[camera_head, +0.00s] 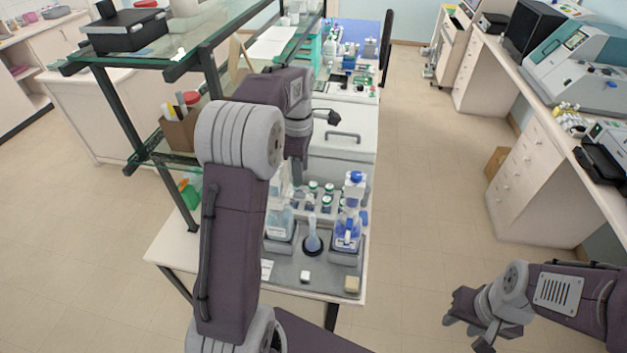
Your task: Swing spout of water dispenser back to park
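Two bottle-top dispensers stand on a grey mat at the near end of the bench. The right one (347,232) has a blue top and blue liquid. The left one (280,222) is partly covered by my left arm. I cannot tell which is the water dispenser, and the spouts are too small to read. My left gripper (298,174) points down above the left dispenser, largely hidden by my arm; its fingers and any contact are unclear. My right gripper (466,329) is open and empty over the floor at the lower right, far from the dispensers.
A round-bottomed flask (312,240) stands between the dispensers, with several small capped bottles (313,187) behind. A small white block (305,277) and a beige block (352,284) lie in front. A glass shelf (165,50) overhangs the left side. The right aisle is clear.

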